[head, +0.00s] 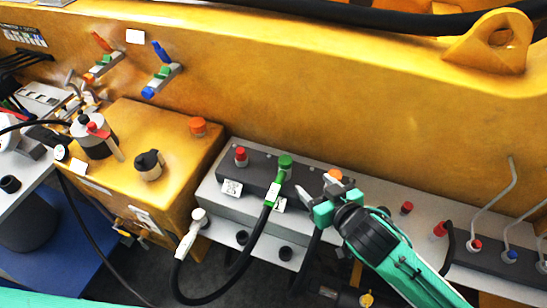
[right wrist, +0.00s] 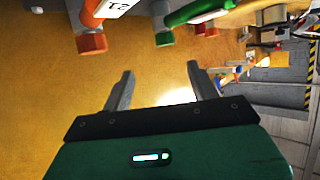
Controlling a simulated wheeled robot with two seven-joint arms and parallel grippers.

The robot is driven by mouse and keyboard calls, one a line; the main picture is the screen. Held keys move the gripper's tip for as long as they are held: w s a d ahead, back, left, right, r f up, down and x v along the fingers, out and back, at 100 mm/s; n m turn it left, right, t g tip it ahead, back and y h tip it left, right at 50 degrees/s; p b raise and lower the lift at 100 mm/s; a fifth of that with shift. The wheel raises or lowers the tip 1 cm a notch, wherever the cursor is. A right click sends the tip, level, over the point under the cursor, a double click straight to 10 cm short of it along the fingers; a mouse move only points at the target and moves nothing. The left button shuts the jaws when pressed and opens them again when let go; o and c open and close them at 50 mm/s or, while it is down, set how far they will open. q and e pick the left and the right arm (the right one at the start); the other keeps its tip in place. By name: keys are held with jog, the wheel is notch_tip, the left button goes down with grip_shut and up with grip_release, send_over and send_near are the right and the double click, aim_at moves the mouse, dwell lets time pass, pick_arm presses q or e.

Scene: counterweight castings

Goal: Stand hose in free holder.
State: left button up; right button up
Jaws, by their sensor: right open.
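A green-ended hose (head: 275,190) stands at a dark grey strip (head: 258,171) on the grey block, its black line hanging down in front. An orange end (head: 333,175) shows just behind my right gripper (head: 316,196), which is open with nothing between its fingers. In the right wrist view the open fingers (right wrist: 158,88) face the yellow wall. An orange fitting with a white label (right wrist: 100,12) and a green fitting (right wrist: 196,10) lie beyond them, apart from them. A white-grey nozzle (head: 190,236) is left of the block. Which holder is free cannot be told. My left gripper is out of view.
A yellow box (head: 118,158) stands left of the block. Red (head: 240,155) and orange (head: 198,126) caps stick up nearby. Two black round sockets (head: 285,253) sit on the lower ledge. The yellow beam (head: 300,85) rises behind; bent grey pipes (head: 497,193) stand right.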

aim_at(288, 164)
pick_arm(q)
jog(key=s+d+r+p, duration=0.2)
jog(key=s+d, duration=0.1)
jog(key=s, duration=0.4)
pick_arm(e)
jog(key=x, duration=0.4)
jog(key=p+x, duration=0.1)
jog(key=x, duration=0.2)
jog(key=a+p+x, duration=0.1)
jog(key=x, duration=0.3)
jog(key=shift+w+a+r, duration=0.15)
jog(key=shift+w+a+f, duration=0.15)
jog(key=shift+w+f, duration=0.1)
jog(key=shift+w, duration=0.1)
jog(key=shift+c, duration=0.7)
grip_shut()
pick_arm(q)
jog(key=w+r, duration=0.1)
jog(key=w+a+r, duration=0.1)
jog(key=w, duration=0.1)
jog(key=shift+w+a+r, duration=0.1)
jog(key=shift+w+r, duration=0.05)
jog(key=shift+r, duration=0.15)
pick_arm(e)
jog(key=shift+r, duration=0.15)
